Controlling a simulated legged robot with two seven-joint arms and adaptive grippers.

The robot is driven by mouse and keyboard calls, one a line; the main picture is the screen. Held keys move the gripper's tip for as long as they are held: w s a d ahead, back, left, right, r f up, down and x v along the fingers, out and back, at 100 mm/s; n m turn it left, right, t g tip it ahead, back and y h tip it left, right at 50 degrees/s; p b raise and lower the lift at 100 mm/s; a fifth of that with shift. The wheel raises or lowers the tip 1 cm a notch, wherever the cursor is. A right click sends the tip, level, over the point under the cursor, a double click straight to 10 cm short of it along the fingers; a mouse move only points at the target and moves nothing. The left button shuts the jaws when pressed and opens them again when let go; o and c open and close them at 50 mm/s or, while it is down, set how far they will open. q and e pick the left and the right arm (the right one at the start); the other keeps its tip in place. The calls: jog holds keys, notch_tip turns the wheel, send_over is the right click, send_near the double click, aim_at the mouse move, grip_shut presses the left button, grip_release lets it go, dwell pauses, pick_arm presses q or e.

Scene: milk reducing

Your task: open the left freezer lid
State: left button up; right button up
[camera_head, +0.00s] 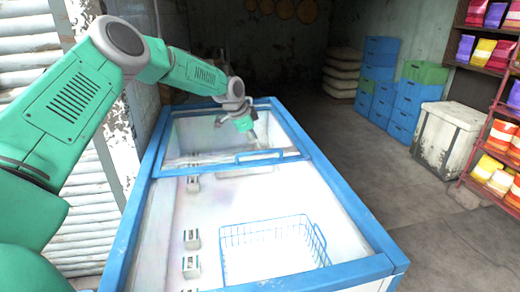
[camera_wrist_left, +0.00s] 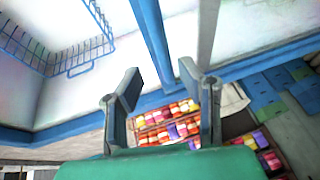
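The chest freezer has a white body and a blue frame (camera_head: 345,190) in the head view. A lid panel with a blue edge (camera_head: 215,168) and a blue handle (camera_head: 260,153) lies across its far part. My left gripper (camera_head: 254,138) is over the far part, pointing down close to the handle; contact cannot be told. In the left wrist view my left gripper (camera_wrist_left: 172,88) has its fingers apart with nothing visible between them. A blue bar (camera_wrist_left: 150,40) of the freezer or lid runs just beyond the fingers. My right gripper is not in view.
A blue wire basket (camera_head: 270,248) sits in the near part of the freezer. Blue crates (camera_head: 380,60), a white bin (camera_head: 447,135) and a shelf with colourful packages (camera_head: 500,140) stand to the right. The floor (camera_head: 375,160) between is clear.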

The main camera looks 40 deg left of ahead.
pick_arm(q)
jog(key=v, duration=0.7)
jog(key=shift+a, duration=0.1)
